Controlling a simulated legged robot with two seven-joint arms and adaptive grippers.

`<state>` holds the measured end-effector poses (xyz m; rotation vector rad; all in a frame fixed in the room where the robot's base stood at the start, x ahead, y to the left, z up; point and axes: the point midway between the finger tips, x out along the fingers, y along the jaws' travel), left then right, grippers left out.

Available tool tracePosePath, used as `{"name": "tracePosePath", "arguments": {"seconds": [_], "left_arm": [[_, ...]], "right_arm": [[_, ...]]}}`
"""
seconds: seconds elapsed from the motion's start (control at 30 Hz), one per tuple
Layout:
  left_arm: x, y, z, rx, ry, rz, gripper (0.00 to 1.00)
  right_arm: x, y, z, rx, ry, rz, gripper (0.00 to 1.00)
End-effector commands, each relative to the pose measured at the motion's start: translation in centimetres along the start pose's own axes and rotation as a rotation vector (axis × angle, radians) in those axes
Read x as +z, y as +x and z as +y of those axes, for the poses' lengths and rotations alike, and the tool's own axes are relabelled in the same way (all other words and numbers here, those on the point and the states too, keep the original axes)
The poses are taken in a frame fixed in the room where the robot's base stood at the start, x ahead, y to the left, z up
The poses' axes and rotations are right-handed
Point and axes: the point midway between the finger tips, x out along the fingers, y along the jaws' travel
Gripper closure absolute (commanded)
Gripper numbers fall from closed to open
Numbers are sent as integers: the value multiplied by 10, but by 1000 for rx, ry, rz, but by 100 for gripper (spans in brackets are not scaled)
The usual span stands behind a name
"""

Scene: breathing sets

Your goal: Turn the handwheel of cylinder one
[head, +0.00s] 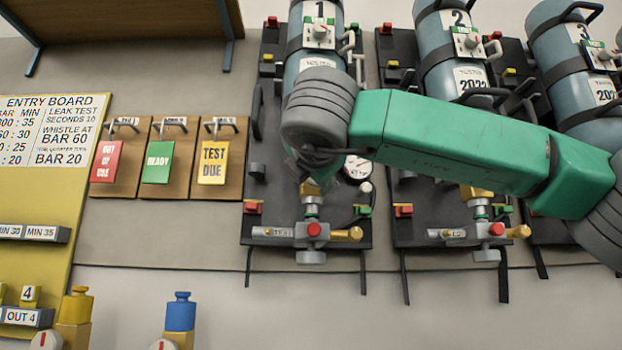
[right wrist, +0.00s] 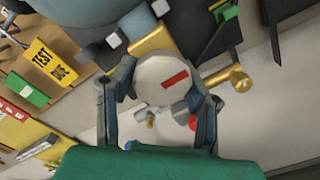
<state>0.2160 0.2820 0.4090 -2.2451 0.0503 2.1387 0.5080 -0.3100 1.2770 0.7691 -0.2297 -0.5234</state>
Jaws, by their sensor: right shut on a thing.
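Cylinder one (head: 294,72) is blue-grey with a "1" label and lies strapped on a dark backplate at the top middle of the head view. Its handwheel (right wrist: 162,82) shows in the right wrist view as a round grey disc with a red bar, beside a brass valve body (right wrist: 153,42). My right gripper (right wrist: 158,106) has one finger on each side of the handwheel and is shut on it. In the head view my right arm comes in from the right and its wrist hides the handwheel and most of the gripper. My left gripper is out of view.
Cylinders two (head: 436,45) and three (head: 560,45) lie to the right, beneath and beyond my arm. A red-knobbed fitting (head: 314,230) sits below the wrist. Hanging status tags (head: 212,163) and the yellow entry board (head: 85,180) are on the left.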

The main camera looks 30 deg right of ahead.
Motion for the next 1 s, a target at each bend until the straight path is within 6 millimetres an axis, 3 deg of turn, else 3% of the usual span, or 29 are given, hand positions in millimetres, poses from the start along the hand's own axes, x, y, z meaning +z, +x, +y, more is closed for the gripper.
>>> {"name": "tracePosePath", "arguments": {"seconds": [1.0], "left_arm": [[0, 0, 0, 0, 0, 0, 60]], "right_arm": [[-4, 1, -2, -15, 963, 6, 88]]}}
